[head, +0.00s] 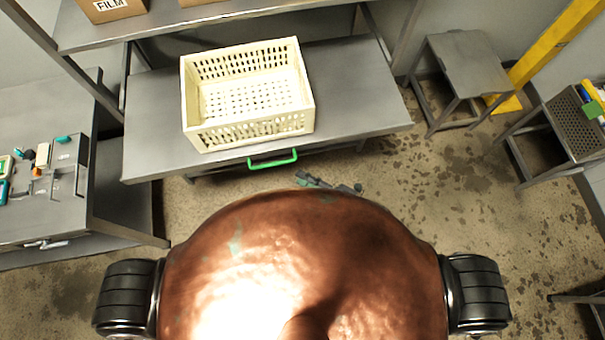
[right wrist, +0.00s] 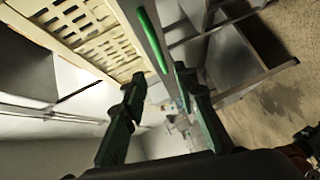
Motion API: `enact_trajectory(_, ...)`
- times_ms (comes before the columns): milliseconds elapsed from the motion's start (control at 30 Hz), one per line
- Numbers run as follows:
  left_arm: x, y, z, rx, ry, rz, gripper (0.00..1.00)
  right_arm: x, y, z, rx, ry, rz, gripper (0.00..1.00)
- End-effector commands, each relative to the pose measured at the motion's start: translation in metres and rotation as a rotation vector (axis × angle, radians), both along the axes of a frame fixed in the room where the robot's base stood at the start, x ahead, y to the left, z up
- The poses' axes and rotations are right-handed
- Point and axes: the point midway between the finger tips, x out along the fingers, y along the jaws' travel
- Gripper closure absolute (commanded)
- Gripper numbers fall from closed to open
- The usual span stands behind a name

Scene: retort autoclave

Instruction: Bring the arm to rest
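My right gripper (head: 326,184) shows just beyond the top edge of my copper body in the head view, low in front of the shelf unit. Most of the right arm is hidden under my body. In the right wrist view the two dark green fingers of the right gripper (right wrist: 160,82) stand apart with nothing held between them. The gripper is close to a green handle (head: 271,159) on the front of the shelf; the handle also shows in the right wrist view (right wrist: 152,41), beyond the fingertips. My left gripper is not in view.
An empty cream crate (head: 249,98) stands on the grey metal shelf (head: 358,100). A bench (head: 45,205) with small items is at the left. A small metal table (head: 466,62) and a perforated stand (head: 574,125) are at the right. Stained floor (head: 455,195) lies open between.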

Motion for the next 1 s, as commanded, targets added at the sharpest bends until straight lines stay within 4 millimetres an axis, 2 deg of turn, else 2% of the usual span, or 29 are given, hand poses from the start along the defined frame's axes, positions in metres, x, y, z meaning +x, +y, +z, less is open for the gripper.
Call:
enact_trajectory(367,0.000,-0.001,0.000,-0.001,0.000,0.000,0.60,0.001,0.000,-0.001,0.000,0.002,-0.002,0.73)
enact_trajectory(467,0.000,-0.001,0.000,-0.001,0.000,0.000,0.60,0.008,-0.007,-0.013,-0.003,0.031,-0.031,0.73)
enact_trajectory(567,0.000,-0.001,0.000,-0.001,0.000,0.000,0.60,0.026,-0.029,-0.045,-0.006,0.113,-0.113,0.73)
enact_trajectory(667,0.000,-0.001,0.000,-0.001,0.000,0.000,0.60,0.047,-0.066,-0.095,-0.002,0.243,-0.245,0.73)
enact_trajectory(700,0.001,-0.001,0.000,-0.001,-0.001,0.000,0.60,0.054,-0.084,-0.118,0.002,0.302,-0.306,0.73)
enact_trajectory(767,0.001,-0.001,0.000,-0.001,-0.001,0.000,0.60,0.060,-0.111,-0.152,0.010,0.390,-0.399,0.73)
enact_trajectory(867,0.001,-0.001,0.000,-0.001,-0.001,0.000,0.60,0.059,-0.158,-0.209,0.030,0.539,-0.558,0.73)
enact_trajectory(1000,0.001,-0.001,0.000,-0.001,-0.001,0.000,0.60,0.035,-0.221,-0.286,0.071,0.747,-0.784,0.73)
